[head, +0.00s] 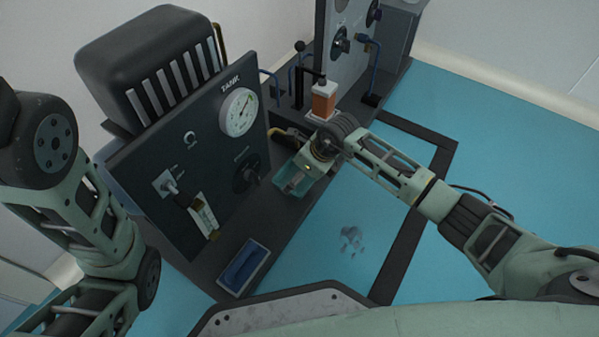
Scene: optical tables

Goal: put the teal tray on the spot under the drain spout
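The teal tray (289,184) is at the edge of the dark bench, to the right of the tank panel. My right gripper (312,168) is right at the tray, with its wrist above it. The fingers are mostly hidden, so I cannot tell whether they grip it. A yellowish bent pipe (284,136), possibly the drain spout, comes out beside the panel just behind the tray. The spot under it is not clearly visible. My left arm shows at the left, but its gripper is out of view.
The tank panel (218,150) carries a round gauge (239,112), knobs and a lever. A blue rectangular inset with a pale rim (244,268) lies at the bench's near end. An orange bottle (323,100) stands behind my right wrist. Blue floor (335,215) is open to the right.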

